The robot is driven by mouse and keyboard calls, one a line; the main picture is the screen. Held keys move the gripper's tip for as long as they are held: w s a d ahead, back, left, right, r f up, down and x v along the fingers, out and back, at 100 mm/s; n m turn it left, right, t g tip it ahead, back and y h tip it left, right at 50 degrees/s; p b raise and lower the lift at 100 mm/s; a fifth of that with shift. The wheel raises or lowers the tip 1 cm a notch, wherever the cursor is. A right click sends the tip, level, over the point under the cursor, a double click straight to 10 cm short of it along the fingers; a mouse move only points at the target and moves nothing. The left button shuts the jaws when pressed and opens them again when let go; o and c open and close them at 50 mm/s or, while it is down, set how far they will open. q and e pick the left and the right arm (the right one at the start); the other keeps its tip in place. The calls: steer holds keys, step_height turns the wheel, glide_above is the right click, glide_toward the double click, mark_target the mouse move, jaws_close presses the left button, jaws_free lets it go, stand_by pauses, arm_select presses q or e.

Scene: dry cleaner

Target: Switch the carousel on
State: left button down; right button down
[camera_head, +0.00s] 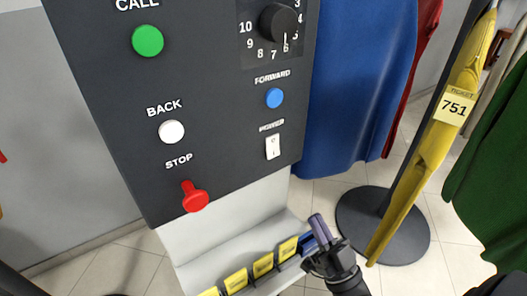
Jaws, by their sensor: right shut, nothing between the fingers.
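The dark control panel (215,90) fills the upper left of the head view. Its white rocker power switch (272,147) sits at the lower right, under a label that reads POWER; I cannot tell which way it is set. A red STOP control (195,199) sticks out at the panel's lower left. Above it are a white BACK button (172,131) and a green CALL button (148,40). A blue FORWARD button (274,97) and a black numbered dial (279,22) are on the right side. My right gripper (318,225) is shut and empty, below and right of the panel, apart from it.
A grey ledge (222,253) under the panel holds several yellow tags (263,265), close to my right gripper. A blue garment (350,90) hangs right of the panel. A yellow strip with ticket 751 (454,108) hangs by a stand with a round dark base (405,240).

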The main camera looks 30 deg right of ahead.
mark_target(274, 151)
steer(key=x, duration=0.4)
steer(key=f+x, duration=0.1)
steer(key=x, duration=0.2)
steer(key=w+x, duration=0.1)
steer(key=x, duration=0.3)
steer(key=shift+w+a, duration=0.25)
steer(key=shift+w, duration=0.65)
